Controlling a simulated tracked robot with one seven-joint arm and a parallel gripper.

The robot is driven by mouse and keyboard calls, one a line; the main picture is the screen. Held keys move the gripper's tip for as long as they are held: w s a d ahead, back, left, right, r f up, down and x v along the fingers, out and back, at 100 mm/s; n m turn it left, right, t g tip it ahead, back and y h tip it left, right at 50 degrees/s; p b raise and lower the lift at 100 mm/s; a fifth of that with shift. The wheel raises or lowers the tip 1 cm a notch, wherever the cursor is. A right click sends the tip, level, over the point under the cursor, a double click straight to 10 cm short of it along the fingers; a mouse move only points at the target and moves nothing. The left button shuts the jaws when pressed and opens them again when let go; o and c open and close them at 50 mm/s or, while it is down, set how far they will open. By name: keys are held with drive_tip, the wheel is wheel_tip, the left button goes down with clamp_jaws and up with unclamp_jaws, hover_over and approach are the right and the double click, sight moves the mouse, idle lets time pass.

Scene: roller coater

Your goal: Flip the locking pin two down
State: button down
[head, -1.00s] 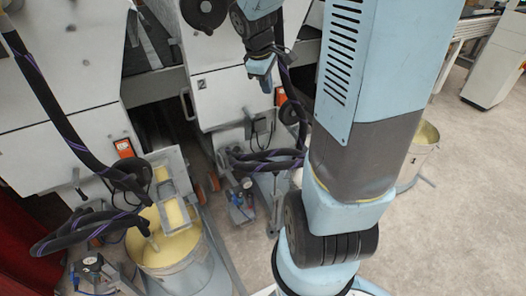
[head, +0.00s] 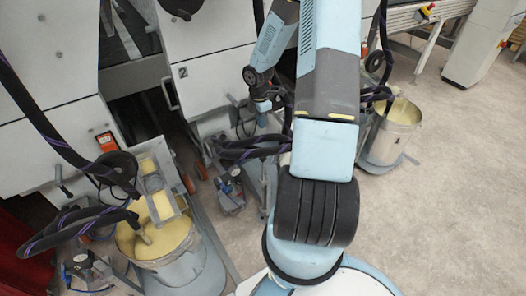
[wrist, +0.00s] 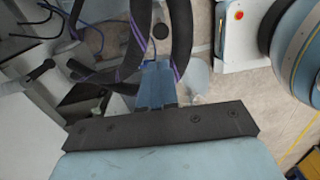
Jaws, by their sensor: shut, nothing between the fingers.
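I cannot tell for certain which part is locking pin two. A small black handle (head: 63,182) sticks out from the lower left machine panel. In the wrist view, a dark handle (wrist: 40,71) stands out at the left, apart from my gripper. My gripper (head: 262,120) hangs in front of the right machine cabinet, close to black hoses. In the wrist view its blue fingers (wrist: 155,78) are together and empty, with looped black hoses (wrist: 180,40) just beyond the tips.
A bucket of yellow liquid (head: 185,268) stands at the lower left, with hoses (head: 75,220) looping above it. Another bucket (head: 398,135) stands at the right. A small pump (head: 230,190) sits on the floor between the machines. Open floor (head: 450,210) lies to the right.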

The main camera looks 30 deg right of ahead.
sight(263, 156)
wheel_tip(263, 156, down, 2)
drive_tip(key=shift+w+f+n, duration=0.1)
drive_tip(key=shift+f+n, duration=0.15)
drive_tip(key=shift+n, duration=0.15)
drive_tip(key=f, duration=1.4)
drive_tip(key=shift+s, duration=0.35)
